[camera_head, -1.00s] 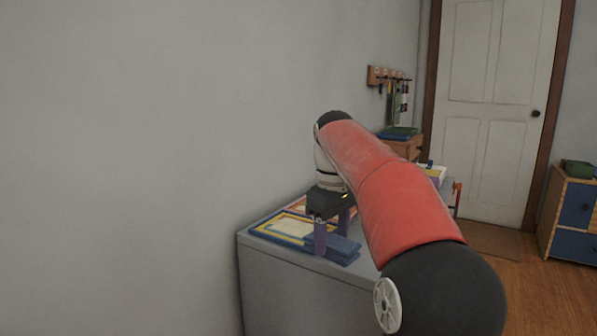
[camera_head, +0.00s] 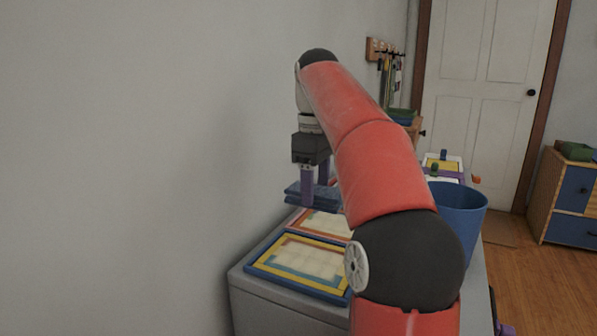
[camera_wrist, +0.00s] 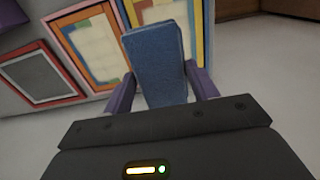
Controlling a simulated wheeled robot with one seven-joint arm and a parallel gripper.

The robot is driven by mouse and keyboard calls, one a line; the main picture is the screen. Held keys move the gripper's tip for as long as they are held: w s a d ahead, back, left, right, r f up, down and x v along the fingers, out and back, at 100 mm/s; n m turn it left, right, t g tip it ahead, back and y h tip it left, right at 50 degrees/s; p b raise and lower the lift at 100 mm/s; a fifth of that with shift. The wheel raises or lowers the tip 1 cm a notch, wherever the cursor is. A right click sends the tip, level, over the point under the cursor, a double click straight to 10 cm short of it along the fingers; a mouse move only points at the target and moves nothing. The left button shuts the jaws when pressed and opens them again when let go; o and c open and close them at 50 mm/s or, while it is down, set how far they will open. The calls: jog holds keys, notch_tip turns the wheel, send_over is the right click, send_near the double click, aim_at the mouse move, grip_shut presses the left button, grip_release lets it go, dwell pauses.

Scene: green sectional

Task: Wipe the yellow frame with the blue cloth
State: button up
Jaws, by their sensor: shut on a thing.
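The yellow frame (camera_head: 300,280) lies flat at the near end of the grey counter in the head view. It has a blue outer rim, a yellow band and a pale tiled centre. My gripper (camera_head: 314,184) is shut on the folded blue cloth (camera_head: 292,193) and points down. It holds the cloth in the air beyond the yellow frame, near the red-edged frame. In the wrist view the cloth (camera_wrist: 155,55) sits between my gripper's fingers (camera_wrist: 160,82) and hides part of the yellow frame (camera_wrist: 197,30).
A red-edged frame (camera_head: 320,224) lies just beyond the yellow one on the counter (camera_head: 262,300). A blue bin (camera_head: 462,215) stands to the right of my arm. A grey panel with a red edge (camera_wrist: 42,77) shows in the wrist view. The wall is close on the left.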

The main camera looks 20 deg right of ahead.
jog(key=shift+w+f, duration=0.1)
jog(key=shift+w, duration=0.1)
jog(key=shift+s+f+b, duration=0.15)
jog(key=shift+f+b, duration=1.7)
jog(key=shift+f, duration=3.4)
jog(key=shift+f, duration=0.6)
jog(key=shift+w+a+r+p, duration=0.2)
jog(key=shift+w+a+p, duration=0.3)
jog(key=shift+w, duration=0.15)
jog(key=shift+w+a, duration=0.2)
jog(key=shift+w, duration=0.05)
jog(key=shift+s+d+f+b, duration=0.15)
jog(key=shift+s+d+b, duration=0.1)
jog(key=shift+s+d, duration=0.55)
jog(key=shift+s+d+f+b, duration=0.1)
jog(key=shift+s+d+b, duration=0.15)
jog(key=shift+s+d, duration=0.5)
jog(key=shift+s+a, duration=0.2)
jog(key=shift+w, duration=0.1)
